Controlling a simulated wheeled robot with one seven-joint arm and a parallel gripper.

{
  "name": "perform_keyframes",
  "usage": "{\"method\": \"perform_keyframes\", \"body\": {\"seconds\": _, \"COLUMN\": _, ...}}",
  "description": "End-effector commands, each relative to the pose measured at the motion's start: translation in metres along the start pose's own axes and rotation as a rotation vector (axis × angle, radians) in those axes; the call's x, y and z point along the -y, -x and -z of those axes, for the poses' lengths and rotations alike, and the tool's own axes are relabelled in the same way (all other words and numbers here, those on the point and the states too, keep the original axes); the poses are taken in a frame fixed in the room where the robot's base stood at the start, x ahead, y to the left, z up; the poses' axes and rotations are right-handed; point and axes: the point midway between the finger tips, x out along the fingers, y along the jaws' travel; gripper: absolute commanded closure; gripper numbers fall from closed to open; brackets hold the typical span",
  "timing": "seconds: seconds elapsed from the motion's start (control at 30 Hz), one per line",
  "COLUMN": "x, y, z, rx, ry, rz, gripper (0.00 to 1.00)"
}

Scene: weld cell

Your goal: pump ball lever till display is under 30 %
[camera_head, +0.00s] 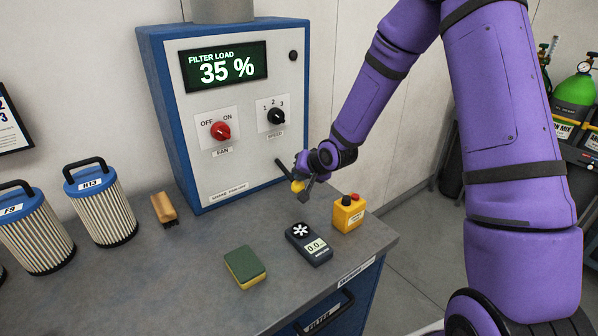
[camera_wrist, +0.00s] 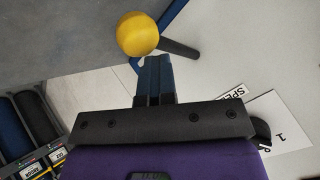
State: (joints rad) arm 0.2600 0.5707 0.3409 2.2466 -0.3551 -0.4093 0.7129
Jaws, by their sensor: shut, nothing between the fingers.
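The ball lever is a dark rod (camera_head: 285,170) on the front of the blue and white filter unit, with a yellow ball (camera_head: 298,186) at its end. The ball (camera_wrist: 138,34) and part of the rod (camera_wrist: 180,48) also show in the wrist view. My gripper (camera_head: 306,192) is shut and empty, right at the ball; its fingertips (camera_wrist: 153,62) lie just beside the ball in the wrist view. I cannot tell whether they touch it. My gripper partly hides the ball in the head view. The display (camera_head: 225,66) reads FILTER LOAD 35 %.
Below the display are a red fan knob (camera_head: 221,131) and a black speed knob (camera_head: 276,116). On the grey bench (camera_head: 180,270) stand a yellow button box (camera_head: 348,214), a dark meter (camera_head: 309,244), a sponge (camera_head: 245,267), a brush (camera_head: 164,208) and filter cartridges (camera_head: 100,208).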

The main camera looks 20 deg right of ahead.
Motion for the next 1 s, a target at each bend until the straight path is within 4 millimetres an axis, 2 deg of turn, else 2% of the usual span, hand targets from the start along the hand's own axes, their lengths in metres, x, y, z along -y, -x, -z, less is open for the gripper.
{"method": "perform_keyframes", "body": {"seconds": 0.5, "x": 0.0, "y": 0.0, "z": -0.001, "rx": 0.003, "ry": -0.001, "rz": -0.002, "gripper": 1.0}}
{"method": "perform_keyframes", "body": {"seconds": 1.0, "x": 0.012, "y": 0.018, "z": 0.013, "rx": -0.001, "ry": 0.0, "rz": 0.0, "gripper": 1.0}}
